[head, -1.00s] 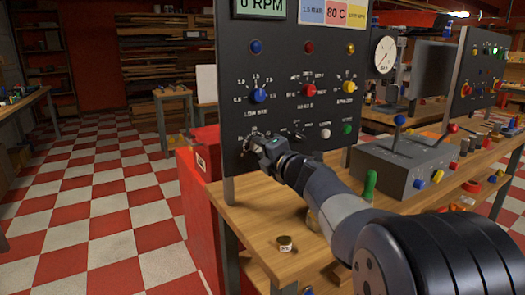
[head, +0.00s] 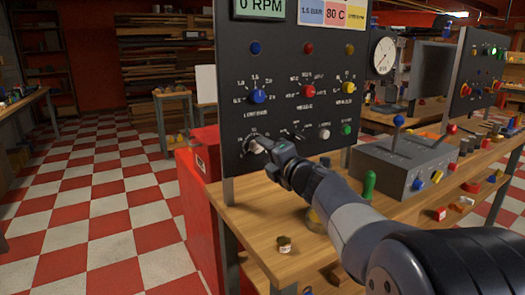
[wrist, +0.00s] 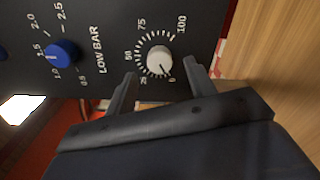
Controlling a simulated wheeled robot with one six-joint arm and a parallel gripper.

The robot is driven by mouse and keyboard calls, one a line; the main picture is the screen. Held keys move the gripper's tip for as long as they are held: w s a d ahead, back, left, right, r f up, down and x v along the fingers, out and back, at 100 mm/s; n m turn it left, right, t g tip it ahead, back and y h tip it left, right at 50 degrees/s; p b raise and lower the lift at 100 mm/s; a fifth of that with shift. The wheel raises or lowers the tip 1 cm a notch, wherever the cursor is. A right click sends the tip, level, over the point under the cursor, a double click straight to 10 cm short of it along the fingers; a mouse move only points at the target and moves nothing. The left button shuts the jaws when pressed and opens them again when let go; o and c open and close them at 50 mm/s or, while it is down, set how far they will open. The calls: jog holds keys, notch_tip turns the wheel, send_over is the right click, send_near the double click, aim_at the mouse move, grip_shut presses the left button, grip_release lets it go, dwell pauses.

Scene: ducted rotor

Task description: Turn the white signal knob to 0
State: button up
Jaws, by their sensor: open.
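The white signal knob (wrist: 159,59) is on the dark panel in the wrist view, inside a printed scale from 0 to 100. A dark pointer mark on its lower right side points at or very near the 0; I cannot tell if exactly. In the head view the knob (head: 254,147) is at the panel's lower left, partly hidden by my gripper (head: 268,149). In the wrist view my gripper (wrist: 159,68) is open, one finger on each side below the knob, with gaps to both. Its fingertips appear apart from the knob.
A blue knob (wrist: 63,52) sits beside the scale in the wrist view. The panel (head: 235,90) carries several other knobs and buttons. A wooden bench (head: 240,212) bears a small jar (head: 285,246), a green handle (head: 369,185) and a grey lever box (head: 405,168).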

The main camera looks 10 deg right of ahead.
aim_at(256, 147)
jog(key=p+v, duration=0.1)
jog(key=v, duration=0.7)
jog(key=shift+w, duration=0.1)
jog(key=b+x, duration=0.1)
jog(key=x, duration=0.9)
jog(key=shift+w+a, duration=0.15)
jog(key=shift+w, duration=0.2)
jog(key=shift+s, duration=0.1)
